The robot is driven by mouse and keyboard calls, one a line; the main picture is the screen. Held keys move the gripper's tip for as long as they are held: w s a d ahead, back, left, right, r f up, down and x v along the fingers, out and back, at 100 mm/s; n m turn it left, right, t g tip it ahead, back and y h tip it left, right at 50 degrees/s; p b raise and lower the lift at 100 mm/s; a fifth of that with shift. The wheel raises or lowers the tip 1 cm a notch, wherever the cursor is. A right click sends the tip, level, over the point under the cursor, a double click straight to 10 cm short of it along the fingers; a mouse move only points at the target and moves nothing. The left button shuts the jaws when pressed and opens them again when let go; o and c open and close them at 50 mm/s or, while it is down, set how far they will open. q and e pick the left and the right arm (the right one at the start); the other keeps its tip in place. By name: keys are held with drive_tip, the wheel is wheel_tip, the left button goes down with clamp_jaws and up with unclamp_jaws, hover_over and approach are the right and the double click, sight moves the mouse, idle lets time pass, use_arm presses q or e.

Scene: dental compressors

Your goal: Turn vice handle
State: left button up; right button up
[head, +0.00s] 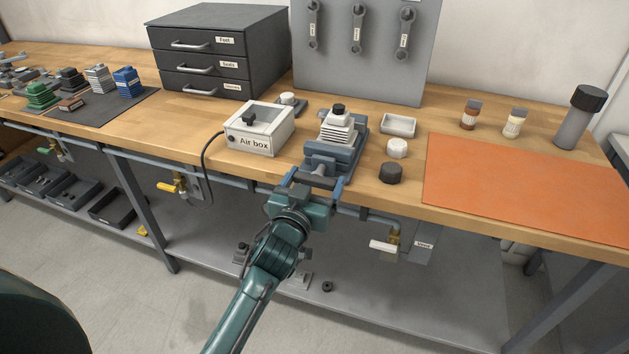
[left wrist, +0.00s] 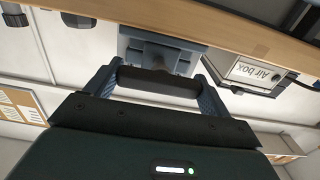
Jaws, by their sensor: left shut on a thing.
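The blue-grey vice (head: 342,150) stands at the front edge of the wooden bench and holds a white ribbed part (head: 338,127) with a black knob on top. Its dark handle bar (left wrist: 158,84) lies across between the fingers of my left gripper (left wrist: 158,92), at the vice's front. In the head view my left gripper (head: 318,184) reaches up to the bench edge from below and is shut on the handle. The vice body also shows upside down in the left wrist view (left wrist: 160,52). My right gripper is not in view.
The white air box (head: 257,127) with a black hose stands left of the vice. A white tray (head: 398,125), a white round piece (head: 397,148) and a black one (head: 391,173) lie to the right. An orange mat (head: 530,185) is farther right. Valves hang below the bench edge.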

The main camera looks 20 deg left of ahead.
use_arm(q)
drive_tip(key=shift+c, duration=0.7)
drive_tip(key=shift+m, duration=0.3)
